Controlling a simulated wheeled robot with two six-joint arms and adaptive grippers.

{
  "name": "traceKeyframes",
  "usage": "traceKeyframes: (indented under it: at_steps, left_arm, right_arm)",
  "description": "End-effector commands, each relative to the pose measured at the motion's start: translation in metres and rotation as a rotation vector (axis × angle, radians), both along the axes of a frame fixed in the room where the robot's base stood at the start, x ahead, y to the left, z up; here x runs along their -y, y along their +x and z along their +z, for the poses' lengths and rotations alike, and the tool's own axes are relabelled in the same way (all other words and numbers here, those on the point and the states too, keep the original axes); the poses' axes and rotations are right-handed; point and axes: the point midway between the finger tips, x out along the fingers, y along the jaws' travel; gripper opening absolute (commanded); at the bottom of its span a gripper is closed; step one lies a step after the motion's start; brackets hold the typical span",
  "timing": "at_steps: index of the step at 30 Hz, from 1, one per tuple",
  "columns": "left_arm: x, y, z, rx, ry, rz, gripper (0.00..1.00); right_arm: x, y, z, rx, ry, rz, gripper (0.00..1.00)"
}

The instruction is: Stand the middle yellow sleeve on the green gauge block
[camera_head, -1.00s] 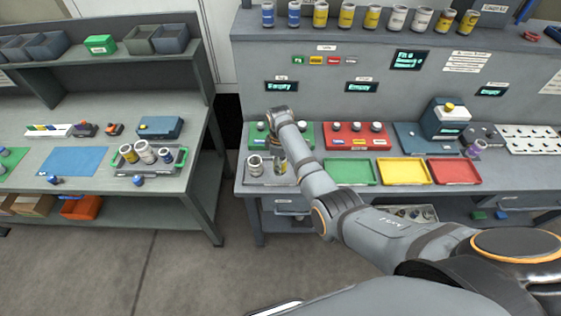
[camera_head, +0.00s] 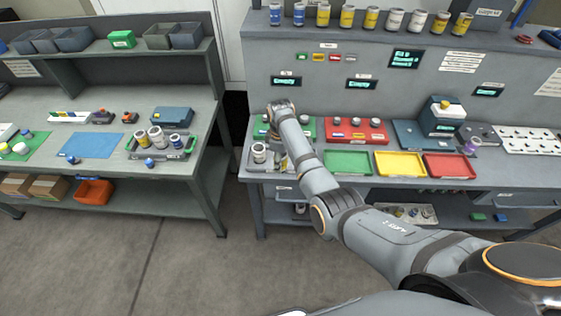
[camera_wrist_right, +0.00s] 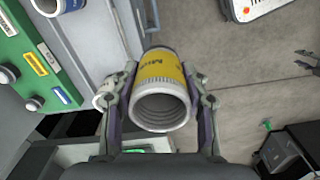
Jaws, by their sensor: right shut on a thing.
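My right gripper (camera_wrist_right: 158,105) is shut on a yellow sleeve (camera_wrist_right: 161,72) with dark lettering, its open end facing the wrist camera. In the head view my right gripper (camera_head: 284,158) is over the left end of the right bench, largely hidden by my forearm, and the held sleeve cannot be made out clearly. A green block (camera_head: 309,122) with several pale posts stands behind the gripper. In the wrist view a green labelled block (camera_wrist_right: 32,62) is at the left, apart from the held sleeve. My left gripper is not in view.
A white-banded sleeve (camera_head: 259,153) stands on the grey tray left of my gripper. A red block (camera_head: 372,125) with posts is to the right. Green (camera_head: 347,162), yellow (camera_head: 399,164) and red (camera_head: 449,166) trays line the bench front. Another bench (camera_head: 205,112) stands at the left.

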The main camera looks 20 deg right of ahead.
Motion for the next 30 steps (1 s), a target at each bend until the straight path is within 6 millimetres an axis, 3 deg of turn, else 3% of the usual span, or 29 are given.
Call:
traceKeyframes:
  at_steps: [8,21,30]
  left_arm:
    - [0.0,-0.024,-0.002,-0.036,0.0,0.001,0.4]
    - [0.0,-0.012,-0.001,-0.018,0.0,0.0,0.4]
    - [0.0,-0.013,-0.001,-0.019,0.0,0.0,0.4]
  right_arm:
    - [0.0,0.001,0.018,0.003,0.001,0.0,0.0]
    - [0.0,0.001,0.041,0.003,0.001,0.001,0.0]
    - [0.0,0.0,0.042,0.002,0.0,0.0,0.0]
